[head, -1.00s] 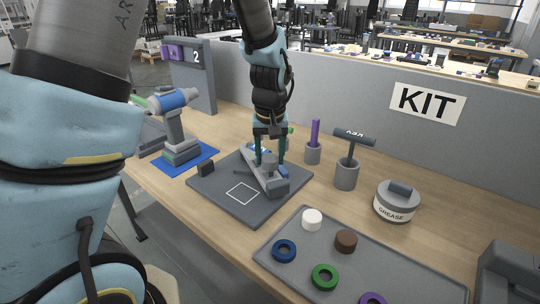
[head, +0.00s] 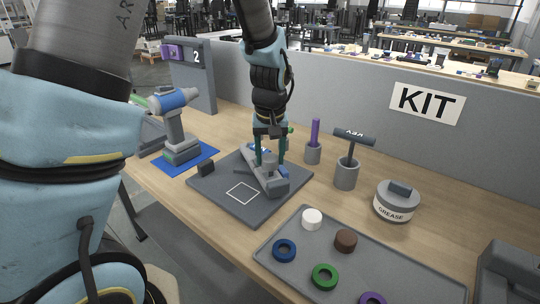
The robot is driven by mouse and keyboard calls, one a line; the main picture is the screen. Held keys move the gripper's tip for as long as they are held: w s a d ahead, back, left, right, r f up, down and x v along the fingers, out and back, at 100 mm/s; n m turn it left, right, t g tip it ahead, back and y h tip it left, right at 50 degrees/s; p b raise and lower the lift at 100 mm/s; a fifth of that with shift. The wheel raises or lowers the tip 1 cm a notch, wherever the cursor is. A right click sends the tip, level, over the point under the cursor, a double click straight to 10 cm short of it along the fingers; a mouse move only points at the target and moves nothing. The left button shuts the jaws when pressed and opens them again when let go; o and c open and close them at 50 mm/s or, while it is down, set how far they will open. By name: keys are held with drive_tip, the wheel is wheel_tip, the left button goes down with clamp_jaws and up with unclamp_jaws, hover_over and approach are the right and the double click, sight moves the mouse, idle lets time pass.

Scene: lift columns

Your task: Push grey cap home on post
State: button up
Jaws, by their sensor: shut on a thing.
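My gripper (head: 271,158) points straight down over the grey fixture on the dark grey square plate (head: 222,192). Its dark teal fingers are shut on the grey cap (head: 270,157), which sits between them at the post on the fixture (head: 277,186). The post itself is mostly hidden by the cap and the fingers. I cannot tell from this distance whether a gap is left under the cap. Blue parts show on the fixture beside the fingers.
A purple-handled tool (head: 315,133) and a mallet (head: 352,150) stand in holders to the right. A grease tin (head: 397,202) and a tray (head: 290,283) of rings and caps are nearer. A drill (head: 177,125) stands left.

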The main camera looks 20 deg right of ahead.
drive_tip(key=shift+f, duration=0.15)
drive_tip(key=o, duration=1.6)
drive_tip(key=shift+c, duration=0.2)
drive_tip(key=shift+r+p, duration=0.3)
drive_tip(key=shift+r, duration=0.1)
drive_tip(key=shift+r+p, duration=0.55)
drive_tip(key=shift+r, duration=0.15)
drive_tip(key=shift+r, duration=0.1)
drive_tip(key=shift+r+p, duration=2)
drive_tip(key=shift+r, duration=0.45)
drive_tip(key=shift+c, duration=0.4)
